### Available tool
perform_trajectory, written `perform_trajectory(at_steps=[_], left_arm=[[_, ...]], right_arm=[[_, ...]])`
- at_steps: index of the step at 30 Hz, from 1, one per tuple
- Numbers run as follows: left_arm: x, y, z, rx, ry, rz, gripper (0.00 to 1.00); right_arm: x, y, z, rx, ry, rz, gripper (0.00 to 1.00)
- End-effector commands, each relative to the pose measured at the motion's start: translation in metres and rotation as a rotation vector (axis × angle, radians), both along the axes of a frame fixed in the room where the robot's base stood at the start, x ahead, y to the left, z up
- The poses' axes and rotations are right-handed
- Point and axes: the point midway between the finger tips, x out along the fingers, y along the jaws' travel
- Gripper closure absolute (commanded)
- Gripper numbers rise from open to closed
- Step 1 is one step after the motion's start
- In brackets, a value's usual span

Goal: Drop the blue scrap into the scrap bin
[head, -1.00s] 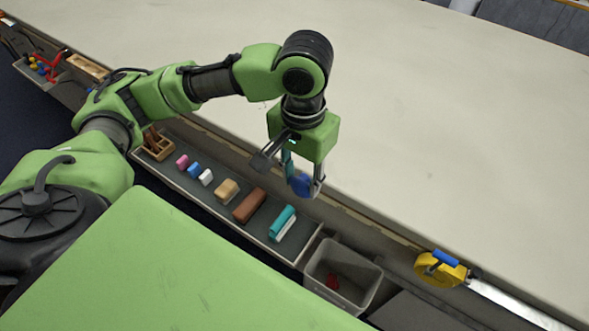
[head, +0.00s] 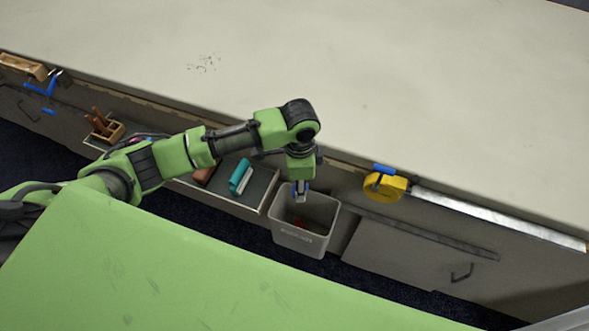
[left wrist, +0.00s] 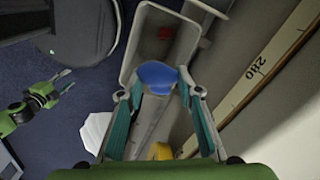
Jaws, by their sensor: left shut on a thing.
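My left gripper (head: 301,198) is shut on the blue scrap (left wrist: 157,76), a rounded blue piece held between the two fingertips in the left wrist view. In the head view the gripper points down over the back part of the scrap bin, and only slivers of blue show at its fingers. The scrap bin (head: 303,238) is a grey open box with red scraps (head: 299,222) inside. Its rim (left wrist: 126,62) also shows in the left wrist view, just beyond the blue scrap. My right gripper (left wrist: 66,80) appears small at the left of that view.
A tray (head: 258,192) with a teal-and-white block (head: 241,177) hangs left of the bin.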

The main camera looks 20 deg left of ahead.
Motion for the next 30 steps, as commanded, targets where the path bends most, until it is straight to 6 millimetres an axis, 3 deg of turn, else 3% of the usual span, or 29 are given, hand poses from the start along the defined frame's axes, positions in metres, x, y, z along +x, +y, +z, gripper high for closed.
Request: perform_trajectory(at_steps=[4,13,30], left_arm=[[-0.003,-0.001,-0.027,0.008,0.003,-0.132,0.79],[-0.004,-0.001,-0.048,0.013,-0.001,-0.209,0.79],[-0.003,-0.001,-0.100,0.013,-0.003,-0.207,0.79]], right_arm=[[-0.004,-0.004,0.000,-0.005,0.007,0.002,0.60],[-0.004,-0.007,-0.008,-0.008,0.007,0.002,0.60],[-0.004,-0.007,-0.066,-0.009,0.006,0.002,0.60]])
